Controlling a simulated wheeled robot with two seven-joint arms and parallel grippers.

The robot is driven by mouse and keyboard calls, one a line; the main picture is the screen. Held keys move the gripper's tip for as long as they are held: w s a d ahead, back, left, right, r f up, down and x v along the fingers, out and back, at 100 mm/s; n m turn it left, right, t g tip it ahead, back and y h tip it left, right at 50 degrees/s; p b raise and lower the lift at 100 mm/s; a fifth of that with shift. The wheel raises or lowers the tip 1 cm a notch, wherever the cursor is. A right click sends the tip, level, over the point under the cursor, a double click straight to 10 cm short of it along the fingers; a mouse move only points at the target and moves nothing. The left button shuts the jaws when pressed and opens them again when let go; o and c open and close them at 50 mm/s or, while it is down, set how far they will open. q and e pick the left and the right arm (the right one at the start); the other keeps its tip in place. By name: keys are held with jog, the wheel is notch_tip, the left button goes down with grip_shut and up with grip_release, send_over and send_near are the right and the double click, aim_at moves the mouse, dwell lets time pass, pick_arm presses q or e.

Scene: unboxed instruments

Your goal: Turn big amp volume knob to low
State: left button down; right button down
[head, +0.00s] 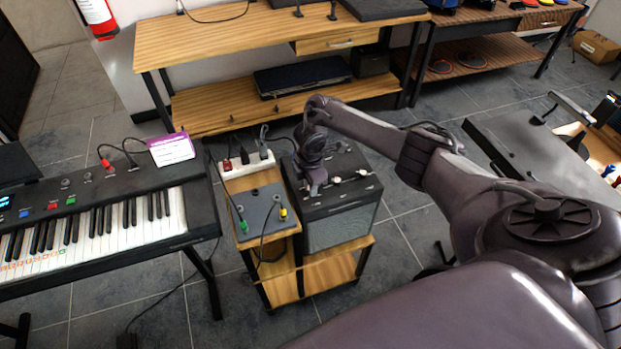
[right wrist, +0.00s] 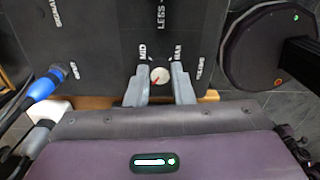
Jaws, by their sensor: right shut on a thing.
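The big amp (head: 341,228), black with a grey grille, stands on a wooden stand right of the keyboard. My right gripper (head: 316,188) reaches down to its top panel from the right. The labels MID and MAX show beside the fingers on the black panel (right wrist: 100,45). The red mark seems to point to the lower left. My left gripper is in neither view.
A grey box (head: 262,207) with green and yellow plugs and a white power strip (head: 246,166) sit left of the amp. A blue plug (right wrist: 43,84) is left of the gripper. The keyboard (head: 100,235) stands further left; a wooden bench (head: 220,40) is behind.

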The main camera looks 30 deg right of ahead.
jog(key=shift+m, duration=0.7)
jog(key=c, duration=1.3)
grip_release()
jog(key=shift+o, duration=0.2)
jog(key=shift+r, duration=0.1)
notch_tip(320, 180, up, 8)
jog(key=shift+f+p, duration=0.15)
jog(key=shift+p, duration=0.2)
jog(key=shift+f, duration=0.1)
